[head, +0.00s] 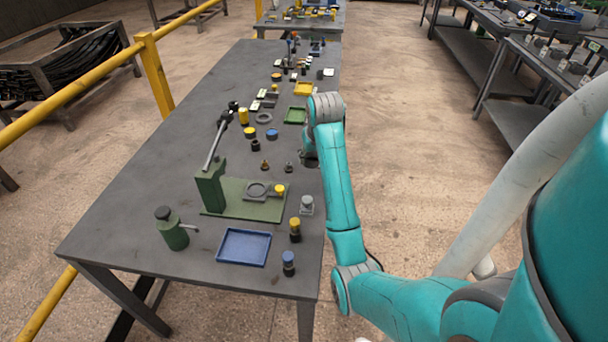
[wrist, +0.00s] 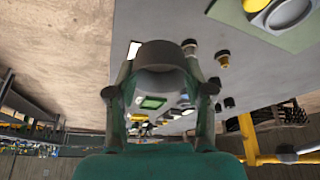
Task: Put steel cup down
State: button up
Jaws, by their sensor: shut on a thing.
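My gripper (wrist: 159,78) is shut on the steel cup (wrist: 160,54), a dull grey round piece held between the two fingers in the wrist view. In the head view my gripper (head: 309,157) is at the right edge of the grey table (head: 130,215), partly hidden behind my own arm. The cup cannot be made out clearly there. I cannot tell whether the cup touches the table.
A green fixture (head: 209,190) with a lever stands on the table, near a blue tray (head: 243,261). Green (head: 294,123) and yellow (head: 303,95) trays and many small parts lie farther back. A yellow railing (head: 154,75) runs along the left.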

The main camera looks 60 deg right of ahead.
aim_at(311, 183)
jog(key=shift+f, duration=4.75)
jog(key=shift+f, duration=0.1)
jog(key=o, duration=1.2)
